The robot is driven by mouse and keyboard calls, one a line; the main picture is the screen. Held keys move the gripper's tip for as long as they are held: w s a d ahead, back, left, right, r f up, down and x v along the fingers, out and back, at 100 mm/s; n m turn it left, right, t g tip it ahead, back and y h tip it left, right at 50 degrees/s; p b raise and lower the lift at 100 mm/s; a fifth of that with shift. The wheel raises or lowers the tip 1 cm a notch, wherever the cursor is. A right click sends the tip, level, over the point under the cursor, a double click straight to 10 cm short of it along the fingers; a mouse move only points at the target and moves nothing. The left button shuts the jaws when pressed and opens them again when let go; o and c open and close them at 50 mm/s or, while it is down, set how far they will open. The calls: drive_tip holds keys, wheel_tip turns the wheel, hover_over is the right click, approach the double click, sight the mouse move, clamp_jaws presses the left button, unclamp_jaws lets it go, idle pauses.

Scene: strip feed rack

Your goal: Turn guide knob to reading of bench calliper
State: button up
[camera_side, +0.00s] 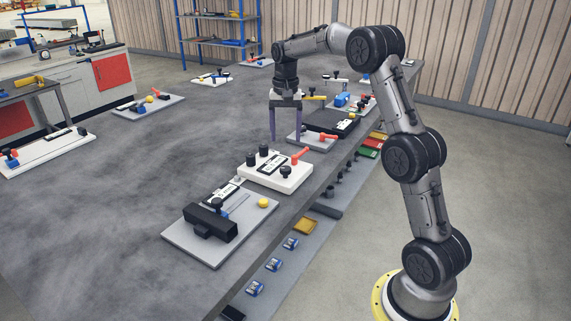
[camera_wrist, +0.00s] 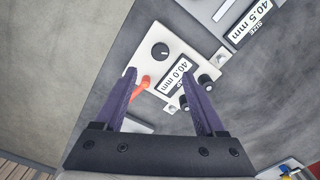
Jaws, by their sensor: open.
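The white guide unit (camera_side: 262,180) sits on the bench in the side view. In the wrist view its display (camera_wrist: 181,76) reads 40.0 mm. It carries a single black knob (camera_wrist: 160,50), a pair of black knobs (camera_wrist: 208,81) at the display's end, and a red lever (camera_wrist: 145,82). No readable label shows which is the guide knob. The bench calliper (camera_side: 210,222) stands on a grey plate nearer the side camera; its display (camera_wrist: 260,12) reads 40.5 mm, marked SIZE. My gripper (camera_side: 286,138) is open and empty, pointing down above the bench beyond the white unit; its fingers (camera_wrist: 158,76) also show in the wrist view.
A grey plate with a black device (camera_side: 331,122) and red lever lies behind the white unit. A yellow button (camera_side: 263,203) is on the calliper's plate. Several trays and parts sit on a shelf below the bench edge.

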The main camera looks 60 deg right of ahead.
sight(285, 168)
wheel_tip(285, 168, down, 10)
drive_tip(key=shift+f, duration=0.25)
drive_tip(key=shift+c, duration=0.3)
clamp_jaws()
